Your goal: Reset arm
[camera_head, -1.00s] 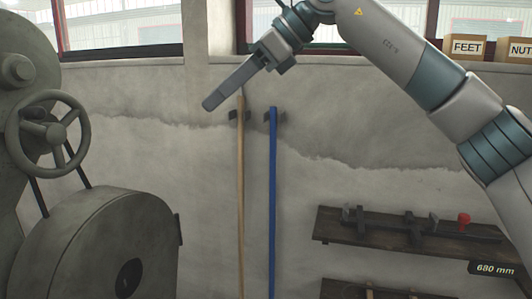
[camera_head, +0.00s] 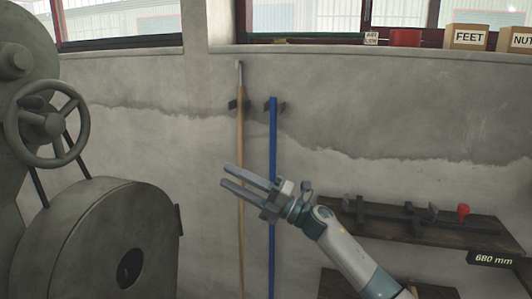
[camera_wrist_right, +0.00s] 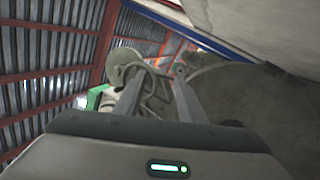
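My right gripper (camera_head: 225,175) is in the middle of the head view, in front of the grey wall. Its arm comes in from the lower right. Its two fingers point left and slightly up, with a clear gap and nothing between them. In the right wrist view the two fingers (camera_wrist_right: 157,96) also stand apart, with grey machinery behind them. The fingers overlap the wooden pole (camera_head: 240,135) and the blue pole (camera_head: 273,140) in the picture; I cannot tell the distance. My left gripper is not in view.
A grey machine with a handwheel (camera_head: 47,132) and a large round housing (camera_head: 105,245) fills the left. A dark shelf (camera_head: 460,235) with a bar and red knob (camera_head: 463,212) is on the right wall. A FEET box (camera_head: 466,38) and red bin (camera_head: 405,38) sit on the sill.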

